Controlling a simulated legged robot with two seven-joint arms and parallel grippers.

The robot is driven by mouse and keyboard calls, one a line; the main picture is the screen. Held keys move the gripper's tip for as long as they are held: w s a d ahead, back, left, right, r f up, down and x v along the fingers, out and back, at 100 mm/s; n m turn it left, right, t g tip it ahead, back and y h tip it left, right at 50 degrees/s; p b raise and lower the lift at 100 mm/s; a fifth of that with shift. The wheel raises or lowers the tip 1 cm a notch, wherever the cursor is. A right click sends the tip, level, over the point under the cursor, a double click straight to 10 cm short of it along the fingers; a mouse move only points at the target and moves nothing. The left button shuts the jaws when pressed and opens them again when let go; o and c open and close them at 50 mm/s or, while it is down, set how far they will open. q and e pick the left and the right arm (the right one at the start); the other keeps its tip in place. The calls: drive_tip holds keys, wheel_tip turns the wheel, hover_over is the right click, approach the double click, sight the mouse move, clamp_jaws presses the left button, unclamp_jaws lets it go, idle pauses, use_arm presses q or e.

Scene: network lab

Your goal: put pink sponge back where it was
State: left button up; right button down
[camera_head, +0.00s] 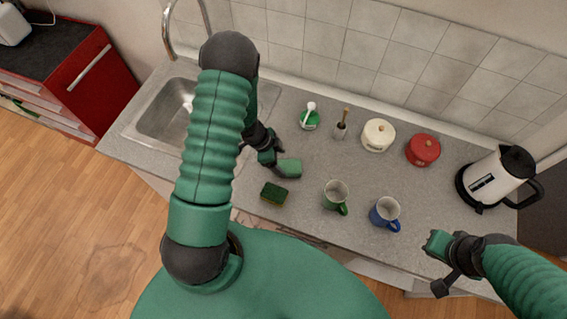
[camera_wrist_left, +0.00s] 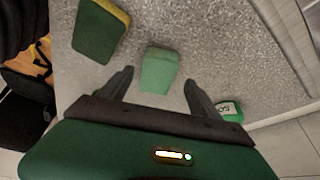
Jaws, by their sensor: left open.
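No pink sponge shows in either view. A light green block, which looks like a sponge (camera_head: 289,168), lies on the grey counter (camera_head: 240,205); it also shows in the left wrist view (camera_wrist_left: 159,65). My left gripper (camera_head: 272,156) is open at this block. In the left wrist view, its two fingertips (camera_wrist_left: 159,82) are on either side of the block's near end, with gaps. A darker green and yellow sponge (camera_head: 274,194) lies nearer the counter's front edge, and at upper left in the left wrist view (camera_wrist_left: 100,30). My right gripper (camera_head: 446,265) is at lower right, apart from the sponges.
A sink (camera_head: 152,122) is at left. A green bottle (camera_head: 310,119), brush holder (camera_head: 340,130), white pot (camera_head: 378,134) and red pot (camera_head: 422,149) stand behind. A green mug (camera_head: 334,194), blue mug (camera_head: 385,212) and kettle (camera_head: 488,183) stand right. Counter between mugs and pots is clear.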

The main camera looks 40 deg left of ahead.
use_arm(q)
drive_tip(key=w+r+n+t+y, duration=0.3)
drive_tip(key=r+n+y, duration=0.25)
drive_tip(key=r, duration=1.35)
drive_tip(key=s+d+r+n+g+h, duration=0.25)
drive_tip(key=s+d+n, duration=0.25)
drive_tip(key=s+d, duration=0.6)
wheel_tip(320, 180, down, 15)
drive_tip(key=a+b, duration=0.2)
drive_tip(key=b, duration=1.3)
drive_tip(key=shift+s+f+y, duration=0.15)
drive_tip(key=shift+f+y, duration=0.05)
drive_tip(key=shift+y, duration=0.1)
use_arm(e)
drive_tip(key=s+x, duration=0.3)
drive_tip(key=x, duration=1.1)
drive_tip(key=shift+s+f, duration=0.3)
drive_tip(key=shift+f, duration=0.35)
use_arm(q)
drive_tip(key=shift+d+g, duration=0.25)
drive_tip(key=shift+d, duration=0.05)
use_arm(e)
drive_tip(key=shift+w+d, duration=0.1)
